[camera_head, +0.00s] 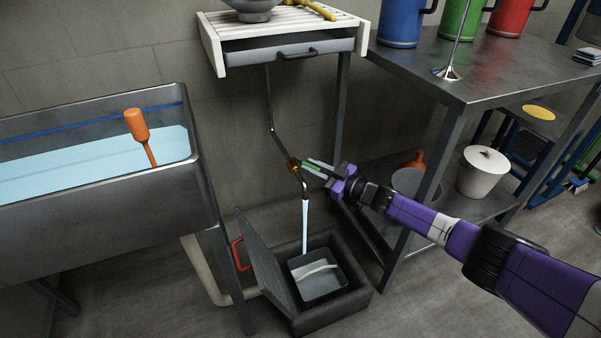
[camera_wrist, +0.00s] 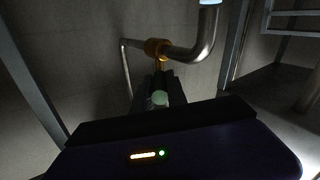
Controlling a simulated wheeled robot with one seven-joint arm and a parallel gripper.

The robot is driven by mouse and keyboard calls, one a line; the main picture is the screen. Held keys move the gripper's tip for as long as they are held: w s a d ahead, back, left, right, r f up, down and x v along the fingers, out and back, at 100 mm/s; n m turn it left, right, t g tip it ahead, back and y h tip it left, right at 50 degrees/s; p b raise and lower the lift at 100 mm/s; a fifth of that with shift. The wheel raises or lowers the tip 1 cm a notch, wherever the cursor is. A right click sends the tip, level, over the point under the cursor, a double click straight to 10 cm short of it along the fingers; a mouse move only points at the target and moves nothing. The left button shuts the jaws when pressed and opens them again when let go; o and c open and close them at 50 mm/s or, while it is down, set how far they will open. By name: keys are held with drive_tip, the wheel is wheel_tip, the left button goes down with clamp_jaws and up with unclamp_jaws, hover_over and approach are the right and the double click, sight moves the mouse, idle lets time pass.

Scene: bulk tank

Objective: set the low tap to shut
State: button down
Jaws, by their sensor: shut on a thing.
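The low tap (camera_head: 293,165) is a brass-coloured fitting on a thin metal pipe (camera_head: 270,110) that runs down the wall. A pale stream of water (camera_head: 305,228) falls from its spout. My gripper (camera_head: 308,167) is at the tap, reaching in from the right. In the wrist view the brass tap body (camera_wrist: 156,47) is straight ahead, with the curved spout to its right. My gripper (camera_wrist: 160,80) is shut on the tap's handle, which is mostly hidden between the fingers.
Below, a grey basin (camera_head: 321,277) sits in an open floor pit with a raised grate (camera_head: 265,262). A water-filled tank (camera_head: 95,205) stands left, a drawer shelf (camera_head: 285,47) is above, and a metal table (camera_head: 490,75) with coloured jugs is right, its leg close to my arm.

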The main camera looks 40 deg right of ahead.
sight(313, 166)
drive_tip(key=shift+s+f, duration=0.1)
drive_tip(key=c, duration=1.3)
unclamp_jaws()
wheel_tip(313, 166, up, 20)
drive_tip(key=p, duration=1.9)
drive_tip(key=shift+p, duration=0.35)
drive_tip(key=shift+c, duration=0.5)
